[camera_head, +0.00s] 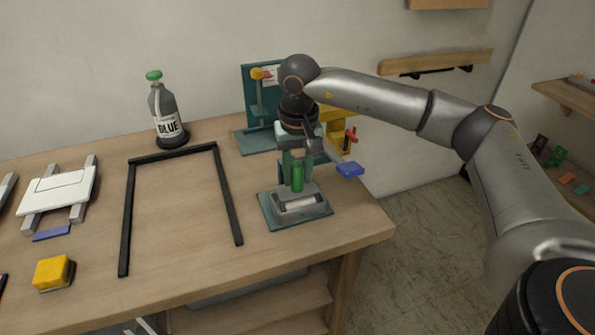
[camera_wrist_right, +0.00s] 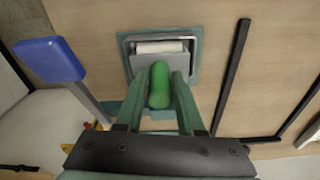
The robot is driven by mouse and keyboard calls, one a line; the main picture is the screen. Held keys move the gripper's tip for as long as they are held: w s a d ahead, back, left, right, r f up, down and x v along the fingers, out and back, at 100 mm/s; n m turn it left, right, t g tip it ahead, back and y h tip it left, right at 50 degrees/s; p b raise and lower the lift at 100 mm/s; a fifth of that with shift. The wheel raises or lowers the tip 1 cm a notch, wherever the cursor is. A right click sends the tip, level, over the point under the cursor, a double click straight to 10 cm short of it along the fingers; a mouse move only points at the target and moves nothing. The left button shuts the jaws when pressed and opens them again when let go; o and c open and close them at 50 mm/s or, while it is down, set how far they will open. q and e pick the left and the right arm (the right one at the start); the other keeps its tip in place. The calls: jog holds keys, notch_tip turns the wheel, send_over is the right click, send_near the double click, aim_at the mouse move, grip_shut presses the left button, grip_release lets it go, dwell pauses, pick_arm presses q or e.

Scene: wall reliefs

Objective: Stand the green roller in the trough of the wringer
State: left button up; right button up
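The green roller (camera_head: 297,177) is upright between the fingers of my right gripper (camera_head: 297,163), directly above the wringer. In the wrist view the green roller (camera_wrist_right: 159,86) sits between the two teal fingers (camera_wrist_right: 161,76), which are shut on it. The grey wringer (camera_head: 300,205) stands on a teal base near the table's right end. A white roller (camera_wrist_right: 161,47) lies across the wringer's trough. A grey lever with a blue grip (camera_head: 350,170) rises to the right of the wringer. Whether the green roller touches the wringer is unclear. My left gripper is not in view.
A teal stand (camera_head: 253,140) with yellow and red parts is behind my right gripper. A black frame (camera_head: 128,220) lies left of the wringer. A glue bottle (camera_head: 167,115), a white board (camera_head: 60,190) and a yellow block (camera_head: 53,271) are farther left.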

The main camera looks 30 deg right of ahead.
aim_at(298, 180)
jog(key=o, duration=0.3)
jog(key=shift+o, duration=0.2)
notch_tip(298, 180, up, 12)
jog(key=shift+s+a+r, duration=0.15)
jog(key=shift+s+r, duration=0.1)
jog(key=shift+s, duration=0.1)
